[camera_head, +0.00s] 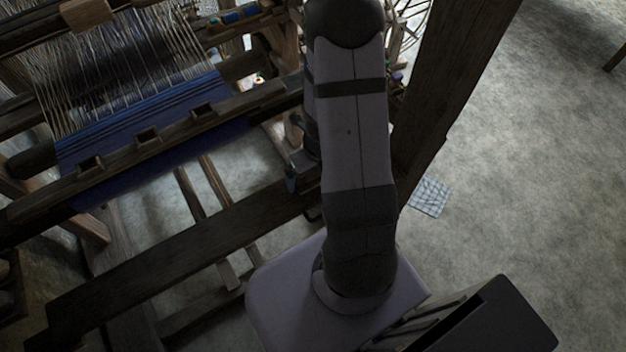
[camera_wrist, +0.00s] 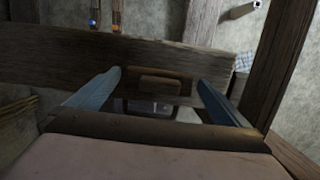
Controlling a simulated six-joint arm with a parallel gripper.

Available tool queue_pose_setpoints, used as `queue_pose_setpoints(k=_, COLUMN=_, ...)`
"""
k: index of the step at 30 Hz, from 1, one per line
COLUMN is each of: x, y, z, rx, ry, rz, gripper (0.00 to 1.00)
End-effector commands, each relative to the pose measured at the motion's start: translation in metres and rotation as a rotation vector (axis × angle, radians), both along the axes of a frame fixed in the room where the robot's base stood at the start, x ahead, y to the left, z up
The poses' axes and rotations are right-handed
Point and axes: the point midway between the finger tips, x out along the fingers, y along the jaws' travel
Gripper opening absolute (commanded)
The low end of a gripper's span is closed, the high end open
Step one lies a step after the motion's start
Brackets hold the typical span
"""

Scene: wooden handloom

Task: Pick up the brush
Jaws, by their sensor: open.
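In the wrist view, my gripper (camera_wrist: 159,77) is open, with its two blue-grey fingers wide apart. A small brown wooden block (camera_wrist: 160,85), perhaps the brush, shows between the fingertips, in front of a dark wooden beam (camera_wrist: 60,62). Nothing is gripped. I cannot tell how far the block is from the fingers, and I see no bristles on it. In the head view, my arm hides most of the gripper, and I cannot make out the brush there.
The handloom with blue cloth (camera_head: 150,125) and pale warp threads fills the left. A thick wooden post (camera_head: 440,90) stands close to the right of my arm. A checked cloth (camera_head: 429,197) lies on the grey floor.

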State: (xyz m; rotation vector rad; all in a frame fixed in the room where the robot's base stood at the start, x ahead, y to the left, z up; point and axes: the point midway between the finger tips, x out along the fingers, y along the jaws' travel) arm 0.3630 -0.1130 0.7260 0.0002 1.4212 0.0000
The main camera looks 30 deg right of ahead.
Motion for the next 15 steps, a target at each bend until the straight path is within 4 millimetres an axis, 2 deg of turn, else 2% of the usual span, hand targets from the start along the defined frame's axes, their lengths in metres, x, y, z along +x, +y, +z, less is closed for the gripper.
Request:
queue_pose_setpoints(k=3, x=0.0001, y=0.0, z=0.0008, rx=0.0, ry=0.0, rz=0.0, gripper=1.0)
queue_pose_setpoints(k=8, x=0.0001, y=0.0, z=0.0008, rx=0.0, ry=0.0, rz=0.0, gripper=0.62)
queue_pose_setpoints(k=15, x=0.0001, y=-0.0001, z=0.001, rx=0.0, ry=-0.001, rz=0.0, gripper=0.62)
